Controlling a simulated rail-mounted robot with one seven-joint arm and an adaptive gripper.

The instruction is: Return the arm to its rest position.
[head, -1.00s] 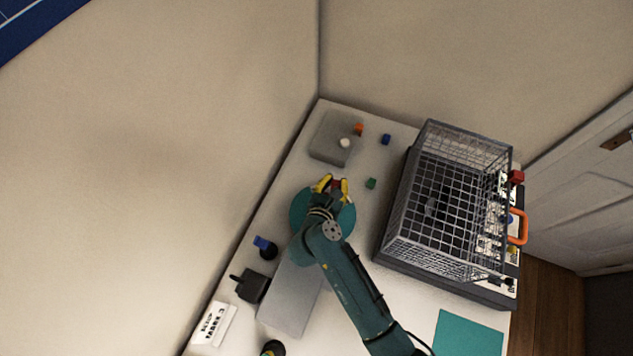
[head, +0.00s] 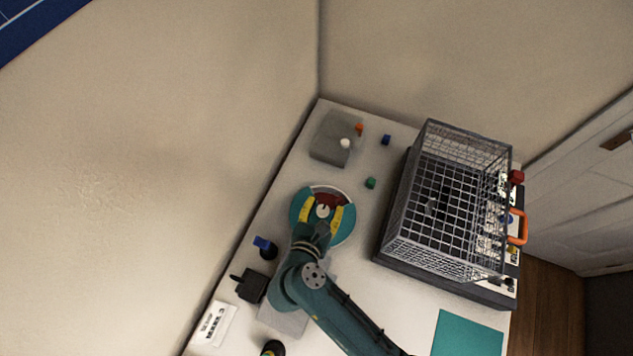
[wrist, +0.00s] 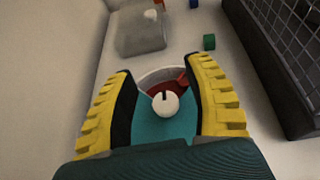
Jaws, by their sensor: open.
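My gripper (head: 325,215) has yellow-ribbed fingers that are spread apart and hold nothing. It is above a round teal dial (head: 346,226) with a white and dark red sector and a pale knob at its centre. In the wrist view my gripper (wrist: 166,98) is open, with the pale knob (wrist: 166,103) showing between the fingers, apart from both. The dark red sector (wrist: 165,82) lies just beyond the knob. My arm runs from the dial toward the lower right of the head view.
A wire cage (head: 450,200) on a dark base stands to the right. A grey box (head: 333,140) lies beyond the dial, with small blue (head: 386,139) and green (head: 370,183) blocks nearby. A black adapter (head: 250,286) and a white label plate (head: 214,324) lie at the left edge.

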